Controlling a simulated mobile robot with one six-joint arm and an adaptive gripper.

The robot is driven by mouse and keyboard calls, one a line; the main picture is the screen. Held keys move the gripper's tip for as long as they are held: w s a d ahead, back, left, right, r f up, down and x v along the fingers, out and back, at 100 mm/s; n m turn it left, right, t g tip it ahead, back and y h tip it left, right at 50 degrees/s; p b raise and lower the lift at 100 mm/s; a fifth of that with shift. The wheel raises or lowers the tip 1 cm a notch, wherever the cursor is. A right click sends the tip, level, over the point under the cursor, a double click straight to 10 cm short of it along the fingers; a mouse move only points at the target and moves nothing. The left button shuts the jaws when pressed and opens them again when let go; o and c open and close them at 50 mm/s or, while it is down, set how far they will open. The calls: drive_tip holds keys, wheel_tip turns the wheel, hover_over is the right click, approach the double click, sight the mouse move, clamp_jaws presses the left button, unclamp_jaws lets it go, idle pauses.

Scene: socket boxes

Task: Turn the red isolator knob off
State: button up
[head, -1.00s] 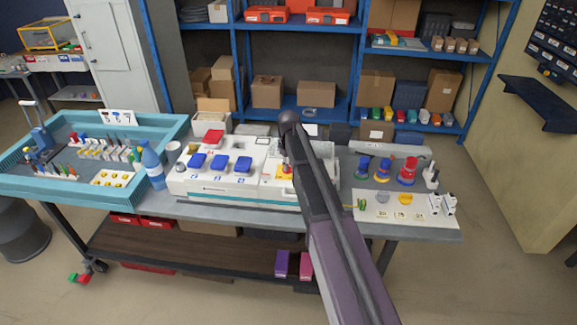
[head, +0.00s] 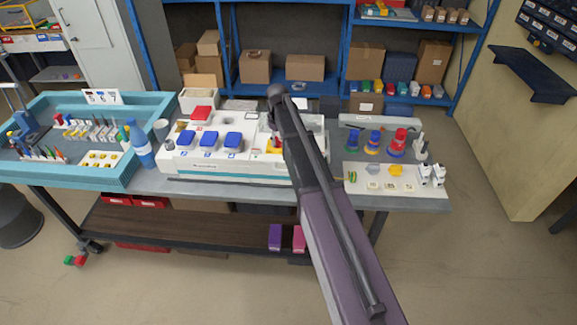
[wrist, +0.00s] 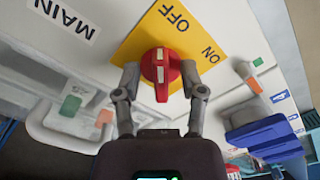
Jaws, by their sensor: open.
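The red isolator knob (wrist: 160,70) sits on a yellow plate (wrist: 150,35) marked OFF and ON in the wrist view. A pale stripe on its grip bar runs roughly up and down in that picture. My gripper (wrist: 160,80) is open, with one finger on either side of the knob; I cannot tell whether they touch it. In the head view my arm hides most of the knob; part of the yellow plate (head: 273,147) shows on the white socket box panel (head: 230,165).
A MAIN label (wrist: 65,18) lies beside the yellow plate. A blue bottle (head: 140,148) and a teal tray (head: 105,178) stand left; coloured plugs (head: 398,142) stand right.

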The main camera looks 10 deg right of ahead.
drive_tip(key=shift+m, duration=0.3)
drive_tip(key=m, duration=0.3)
drive_tip(key=shift+a+m, duration=0.1)
drive_tip(key=shift+m, duration=0.2)
drive_tip(key=m, duration=0.4)
drive_tip(key=shift+a+m, duration=0.1)
drive_tip(key=shift+m, duration=0.2)
drive_tip(key=m, duration=0.4)
drive_tip(key=shift+a, duration=0.15)
drive_tip(key=m, duration=0.4)
drive_tip(key=shift+w+m, duration=0.1)
drive_tip(key=shift+m, duration=0.3)
drive_tip(key=shift+r, duration=0.25)
wheel_tip(320, 180, up, 14)
drive_tip(key=p, duration=1.4)
drive_tip(key=s+f+n+b, duration=0.6)
drive_tip(key=s+f+b, duration=0.3)
drive_tip(key=s, duration=0.5)
drive_tip(key=s+f+n+b, duration=0.6)
drive_tip(key=s+f+b, duration=0.2)
drive_tip(key=s, duration=0.7)
drive_tip(key=shift+d+f+b, duration=0.3)
drive_tip(key=shift+f+b, duration=0.1)
drive_tip(key=shift+f, duration=0.2)
